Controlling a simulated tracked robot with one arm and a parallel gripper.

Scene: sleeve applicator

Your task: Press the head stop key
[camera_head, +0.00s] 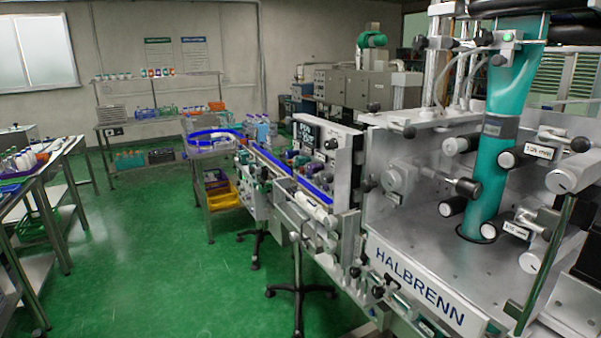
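The sleeve applicator fills the right side, with a white plate lettered HALBRENN (420,290) on its front edge. A teal sleeve web (490,170) runs down past several rollers into a dark round opening in the metal deck. A panel with a dark display (306,133) stands upright at mid-picture, behind the conveyor, with small knobs or buttons near it. Small controls (378,290) sit along the machine's lower front. I cannot tell which control is the head stop key; labels there are too small to read. My gripper is not in view.
A conveyor with blue rails (268,158) runs from the machine to a blue-rimmed round table (212,142). A yellow bin (224,197) is below. Black stand feet (300,290) spread on the floor. Benches (30,180) line the left; the green floor (150,250) between is clear.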

